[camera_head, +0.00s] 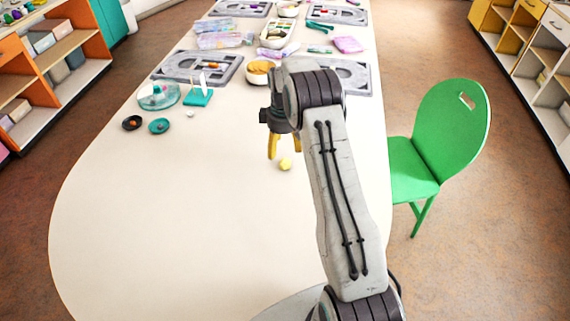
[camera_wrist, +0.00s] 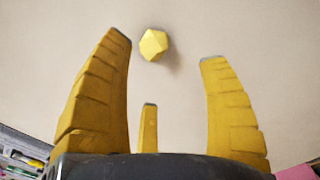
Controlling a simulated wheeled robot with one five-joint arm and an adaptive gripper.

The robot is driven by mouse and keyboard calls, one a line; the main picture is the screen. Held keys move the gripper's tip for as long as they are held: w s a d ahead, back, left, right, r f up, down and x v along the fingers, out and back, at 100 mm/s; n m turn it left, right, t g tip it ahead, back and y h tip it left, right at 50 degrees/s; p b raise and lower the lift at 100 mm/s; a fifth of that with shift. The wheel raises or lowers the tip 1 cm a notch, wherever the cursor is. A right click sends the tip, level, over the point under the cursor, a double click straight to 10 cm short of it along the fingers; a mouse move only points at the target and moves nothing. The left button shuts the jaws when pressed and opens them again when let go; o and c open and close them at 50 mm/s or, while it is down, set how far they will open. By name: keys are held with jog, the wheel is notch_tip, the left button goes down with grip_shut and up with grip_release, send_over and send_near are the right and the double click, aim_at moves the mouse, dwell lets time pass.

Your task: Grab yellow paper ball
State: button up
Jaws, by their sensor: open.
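The yellow paper ball (camera_head: 285,164) is a small faceted lump lying on the bare cream table. In the wrist view the ball (camera_wrist: 154,45) is at the upper middle, between the lines of the outer fingers and beyond their tips. The ball is apart from the fingers and fully visible in the wrist view.
The cream table (camera_head: 180,235) is clear at the front and left. Grey bead boards (camera_head: 170,66) are behind. A green chair (camera_head: 435,140) stands right.

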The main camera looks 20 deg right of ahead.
aim_at(285, 160)
jog(key=shift+w+d+f+p, duration=0.1)
jog(key=shift+d+f+p, duration=0.1)
jog(key=shift+f, duration=1.2)
jog(key=shift+s+d+f+p, duration=0.1)
jog(key=shift+f+p, duration=0.15)
jog(key=shift+f, duration=1.15)
jog(key=shift+w+d+f+p, duration=0.1)
jog(key=shift+f+p, duration=0.1)
jog(key=shift+f, duration=1.2)
jog(key=c, duration=0.8)
